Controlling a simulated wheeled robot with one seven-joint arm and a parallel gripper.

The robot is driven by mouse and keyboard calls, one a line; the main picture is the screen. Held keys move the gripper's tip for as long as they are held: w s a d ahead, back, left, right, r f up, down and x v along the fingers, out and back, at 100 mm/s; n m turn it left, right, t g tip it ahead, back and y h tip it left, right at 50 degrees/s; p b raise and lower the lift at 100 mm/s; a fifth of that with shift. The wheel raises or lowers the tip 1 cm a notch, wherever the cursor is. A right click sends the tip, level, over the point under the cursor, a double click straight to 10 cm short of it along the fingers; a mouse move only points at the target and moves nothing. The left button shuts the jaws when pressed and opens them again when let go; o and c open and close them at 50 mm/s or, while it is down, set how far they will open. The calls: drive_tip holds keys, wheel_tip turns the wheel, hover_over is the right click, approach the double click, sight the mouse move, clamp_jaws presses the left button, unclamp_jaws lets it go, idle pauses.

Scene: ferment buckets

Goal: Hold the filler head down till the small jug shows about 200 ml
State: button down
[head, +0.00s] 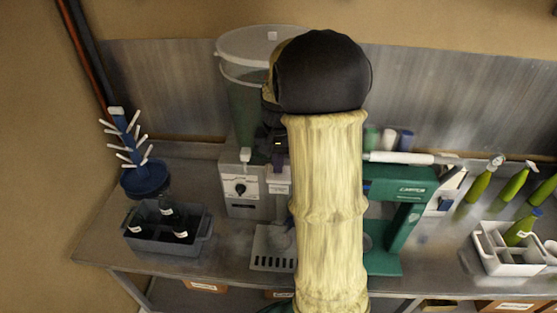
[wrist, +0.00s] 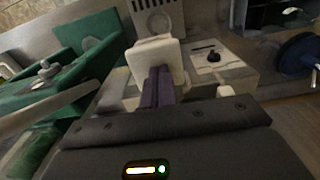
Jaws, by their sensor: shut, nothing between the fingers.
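My gripper (wrist: 160,74) is shut and empty in the wrist view. Its dark purple fingers reach to a pale, blocky part (wrist: 152,52), which looks like the filler head; I cannot tell whether they touch or press it. In the head view, the filler (head: 242,192) is a grey-white unit with a black knob, and its knob panel also shows in the wrist view (wrist: 213,58). My arm hides much of the filling spot. A greyish rounded shape, perhaps the small jug (head: 280,239), stands over the slotted drip tray (head: 262,262), partly hidden. Its level cannot be read.
A lidded bucket (head: 243,75) stands behind the filler. A green corker (head: 405,190) is on the right, with green bottles (head: 480,186) and a white crate (head: 510,262) beyond. A grey bin of dark bottles (head: 150,240) and a blue bottle tree (head: 146,180) are on the left.

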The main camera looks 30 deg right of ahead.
sight(278, 177)
drive_tip(key=shift+f, duration=0.15)
wheel_tip(278, 177, down, 9)
drive_tip(key=b, duration=0.6)
drive_tip(key=shift+s, duration=0.2)
drive_tip(key=shift+a+f, duration=0.1)
drive_tip(key=shift+f, duration=0.05)
idle(1.4)
idle(2.0)
drive_tip(key=shift+w+r+p, duration=0.15)
drive_tip(key=shift+r+p, duration=0.45)
drive_tip(key=shift+r, duration=0.2)
wheel_tip(278, 177, up, 3)
drive_tip(key=shift+p, duration=1.15)
wheel_tip(278, 177, up, 10)
drive_tip(key=b, duration=0.2)
drive_tip(key=shift+b, duration=0.4)
drive_tip(key=shift+r, duration=0.1)
